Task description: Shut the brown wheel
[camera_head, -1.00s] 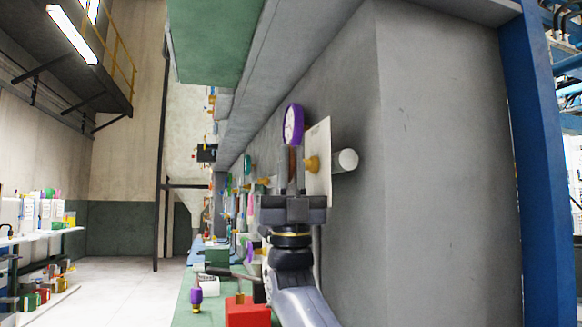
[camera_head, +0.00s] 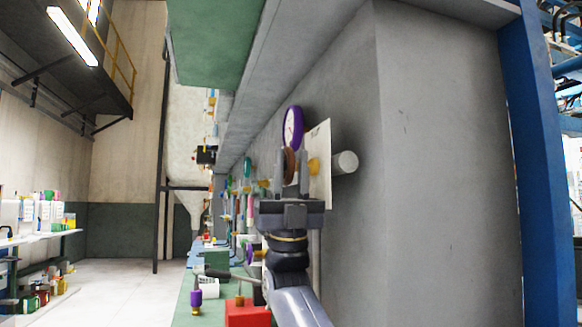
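The brown wheel (camera_head: 290,163) is seen nearly edge-on, in front of a pale panel (camera_head: 321,165) on the side of the grey press. My gripper (camera_head: 291,172) points up at it, with one finger on each side of its lower part. A gap shows between the wheel and at least the right finger, and the fingers look open. Whether either finger touches the wheel cannot be told. The wheel's lower edge and its mount are partly hidden by the fingers.
A purple-rimmed gauge (camera_head: 293,128) sits just above the wheel. A grey pipe end (camera_head: 346,162) sticks out right of the panel. A red block (camera_head: 247,313) and a purple-knobbed item (camera_head: 196,296) stand on the green bench below. Open floor lies left.

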